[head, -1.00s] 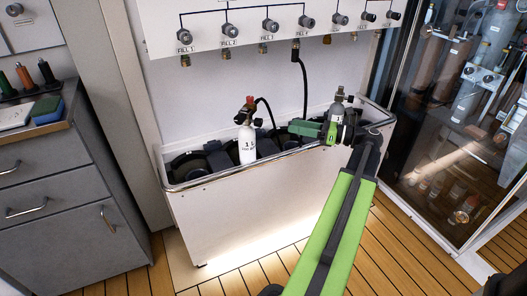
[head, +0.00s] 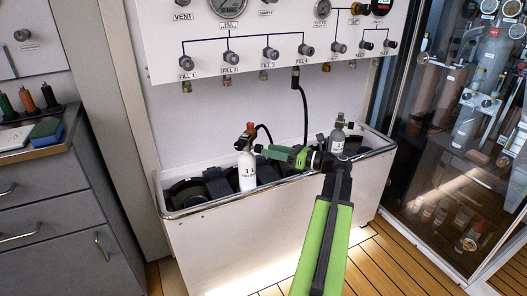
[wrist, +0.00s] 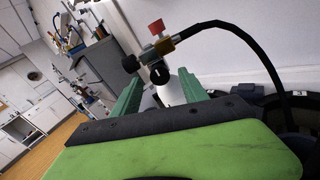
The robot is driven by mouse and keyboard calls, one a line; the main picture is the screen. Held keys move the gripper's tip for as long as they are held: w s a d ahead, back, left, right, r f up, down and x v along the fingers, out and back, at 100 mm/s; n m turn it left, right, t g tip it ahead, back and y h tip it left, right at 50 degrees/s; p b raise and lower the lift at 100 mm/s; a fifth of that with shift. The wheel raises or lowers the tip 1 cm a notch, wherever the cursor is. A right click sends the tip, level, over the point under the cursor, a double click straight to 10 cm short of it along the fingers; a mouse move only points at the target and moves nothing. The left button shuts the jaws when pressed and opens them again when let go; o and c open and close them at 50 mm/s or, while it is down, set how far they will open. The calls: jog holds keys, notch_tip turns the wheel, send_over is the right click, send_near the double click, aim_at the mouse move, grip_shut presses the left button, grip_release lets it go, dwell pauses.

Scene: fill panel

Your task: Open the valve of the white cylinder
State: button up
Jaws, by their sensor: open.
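The white cylinder (head: 247,172) stands upright in the left part of the white trough. Its valve (head: 248,137) has a red top and black knobs, with a black hose attached. In the wrist view the valve shows a red knob (wrist: 156,27), a brass fitting (wrist: 164,46) and round black knobs (wrist: 159,74). The cylinder's white body (wrist: 172,92) shows below, partly hidden behind my gripper. My gripper (head: 262,149) is open just right of the valve in the head view. In the wrist view its green fingers (wrist: 160,88) point toward the valve; contact cannot be told.
A grey cylinder (head: 338,140) stands in the right part of the trough (head: 205,212), close to my arm. The fill panel (head: 215,62) is above, with a hose (head: 304,105) hanging down. A grey drawer cabinet (head: 60,200) is at left, a glass-fronted cabinet (head: 440,150) at right.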

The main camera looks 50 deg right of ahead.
aim_at(259, 149)
jog(key=x, duration=0.3)
